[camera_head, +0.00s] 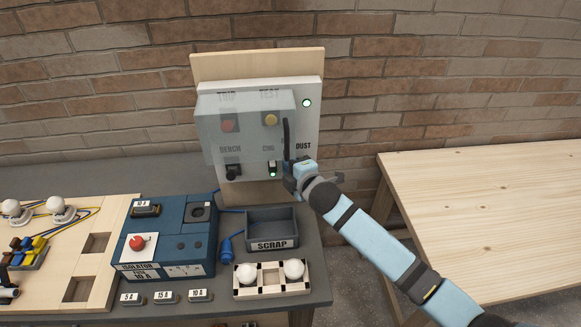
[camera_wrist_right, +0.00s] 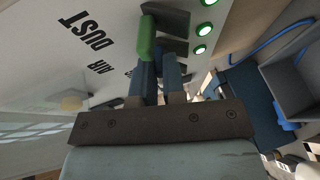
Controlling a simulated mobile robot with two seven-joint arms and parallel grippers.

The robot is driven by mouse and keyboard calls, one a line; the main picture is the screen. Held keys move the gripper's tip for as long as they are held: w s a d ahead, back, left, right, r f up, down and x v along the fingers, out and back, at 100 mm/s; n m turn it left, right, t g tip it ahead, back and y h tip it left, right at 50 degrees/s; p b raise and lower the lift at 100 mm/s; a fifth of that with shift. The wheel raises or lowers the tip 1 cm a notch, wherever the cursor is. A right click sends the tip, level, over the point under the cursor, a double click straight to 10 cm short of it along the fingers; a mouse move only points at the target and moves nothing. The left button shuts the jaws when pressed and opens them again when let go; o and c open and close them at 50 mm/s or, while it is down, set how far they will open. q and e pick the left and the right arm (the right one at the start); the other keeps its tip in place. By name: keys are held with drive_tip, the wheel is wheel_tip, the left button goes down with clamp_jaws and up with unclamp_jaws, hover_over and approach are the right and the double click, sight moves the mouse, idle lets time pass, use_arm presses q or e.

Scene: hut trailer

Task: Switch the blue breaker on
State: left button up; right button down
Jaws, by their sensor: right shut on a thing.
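The breaker panel (camera_head: 313,130) stands upright on the bench against a wooden backboard. My right gripper (camera_head: 290,182) is at its lower right edge, under the DUST label, and hides the switches there. In the right wrist view my right gripper (camera_wrist_right: 158,85) is shut at a small dark blue piece that looks like the blue breaker (camera_wrist_right: 170,65); the fingers partly hide it. A green switch (camera_wrist_right: 147,38) stands beside the fingertips. Three green lamps are lit along the panel, one of them the upper lamp (camera_wrist_right: 208,3). My left gripper is not in view.
A clear cover (camera_head: 245,105) with a dark handle lies over the red and yellow buttons. A SCRAP tray (camera_head: 272,244), a blue isolator box (camera_head: 165,240) and a bulb holder (camera_head: 270,292) stand in front. A bare wooden table (camera_head: 490,210) is to the right.

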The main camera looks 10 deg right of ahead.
drive_tip(key=c, duration=1.3)
unclamp_jaws()
drive_tip(key=shift+o, duration=0.5)
drive_tip(key=shift+s, duration=0.1)
drive_tip(key=b+v, duration=0.2)
drive_tip(key=v, duration=1.1)
drive_tip(key=shift+s+d+b, duration=0.2)
drive_tip(key=shift+s+b, duration=0.1)
